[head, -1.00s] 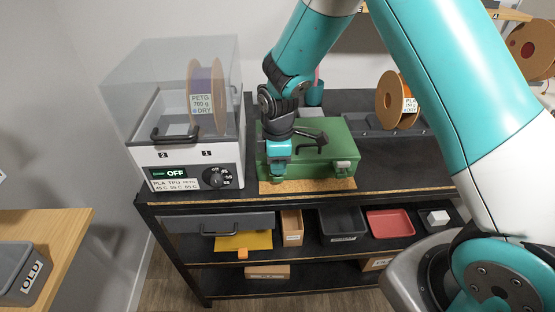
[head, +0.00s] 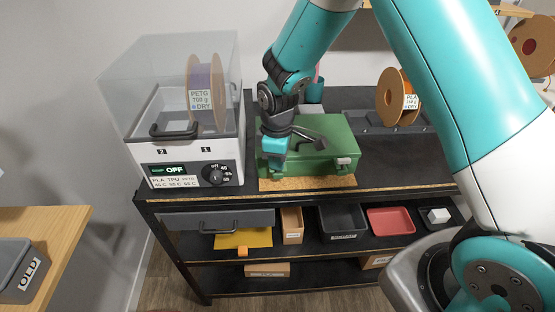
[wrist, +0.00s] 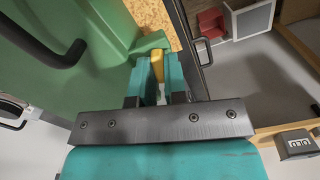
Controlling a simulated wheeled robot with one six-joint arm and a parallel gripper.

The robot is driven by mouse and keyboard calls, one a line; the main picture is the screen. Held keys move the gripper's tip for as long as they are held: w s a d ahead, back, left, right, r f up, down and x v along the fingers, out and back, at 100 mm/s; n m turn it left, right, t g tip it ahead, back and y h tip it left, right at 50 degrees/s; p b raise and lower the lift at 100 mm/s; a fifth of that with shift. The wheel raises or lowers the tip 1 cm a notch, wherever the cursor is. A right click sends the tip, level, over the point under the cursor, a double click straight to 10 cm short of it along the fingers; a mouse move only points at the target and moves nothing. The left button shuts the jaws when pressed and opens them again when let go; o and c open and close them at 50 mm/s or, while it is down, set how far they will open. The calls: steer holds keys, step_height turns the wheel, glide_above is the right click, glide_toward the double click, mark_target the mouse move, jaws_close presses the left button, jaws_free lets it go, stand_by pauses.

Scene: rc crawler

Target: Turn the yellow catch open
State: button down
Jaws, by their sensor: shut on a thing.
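The green case (head: 325,148) sits lid down on the worktop, with a dark handle (head: 308,138) on its top. The yellow catch (wrist: 156,57) is at the case's edge in the wrist view, between the two teal fingers. My gripper (wrist: 158,72) is shut on it. In the head view my gripper (head: 274,152) is at the front left of the case and hides the catch. The gripper is tilted there. A pale catch (head: 344,161) shows at the front right of the case.
The case rests on a cork mat (head: 310,183) near the worktop's front edge. A filament dryer (head: 190,150) stands close on the left. A spool (head: 391,100) stands at the back right. The worktop (head: 405,170) right of the case is clear.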

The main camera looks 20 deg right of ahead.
steer(key=c, duration=1.4)
jaws_free()
steer(key=shift+c, duration=0.2)
steer(key=shift+r, duration=0.1)
